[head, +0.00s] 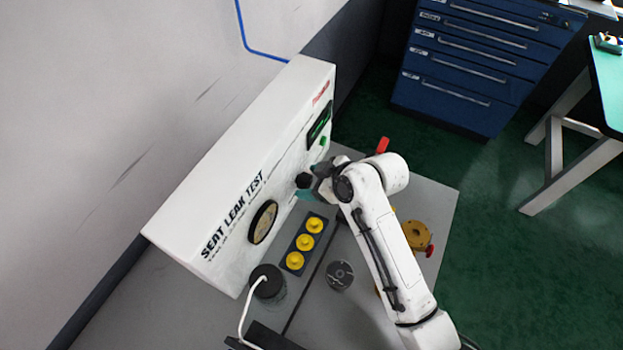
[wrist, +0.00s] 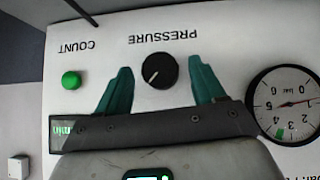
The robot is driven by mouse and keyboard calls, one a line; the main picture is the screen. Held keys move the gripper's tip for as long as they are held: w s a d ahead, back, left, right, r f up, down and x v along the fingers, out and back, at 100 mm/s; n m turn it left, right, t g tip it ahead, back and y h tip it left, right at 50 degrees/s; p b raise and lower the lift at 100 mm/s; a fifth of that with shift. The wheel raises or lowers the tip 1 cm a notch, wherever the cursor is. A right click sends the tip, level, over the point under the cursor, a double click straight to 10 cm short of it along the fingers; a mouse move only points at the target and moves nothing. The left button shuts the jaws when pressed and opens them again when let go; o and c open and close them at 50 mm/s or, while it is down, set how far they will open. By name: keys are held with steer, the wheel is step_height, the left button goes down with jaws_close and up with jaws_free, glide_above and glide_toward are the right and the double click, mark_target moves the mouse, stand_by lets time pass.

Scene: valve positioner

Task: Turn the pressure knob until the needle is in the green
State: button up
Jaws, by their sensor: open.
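The black pressure knob (wrist: 160,70) is on the white panel under the upside-down word PRESSURE in the wrist view, with a pale mark pointing to its lower left. It also shows in the head view (head: 304,180). My gripper (wrist: 160,66) is open, with one teal finger on each side of the knob and a visible gap at both sides. In the head view my gripper (head: 312,186) is at the panel by the knob. The gauge (wrist: 287,104) has a red needle pointing right, away from the green patch at its lower left.
A green button (wrist: 71,80) and a dark display (wrist: 82,131) are left of the knob in the wrist view. Several yellow knobs (head: 305,242) stand in a block below the panel. A dark round part (head: 340,275) lies on the grey bench. A blue drawer cabinet (head: 480,60) stands behind.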

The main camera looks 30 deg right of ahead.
steer(key=shift+w+f, duration=0.1)
steer(key=shift+f, duration=0.05)
steer(key=c, duration=1.1)
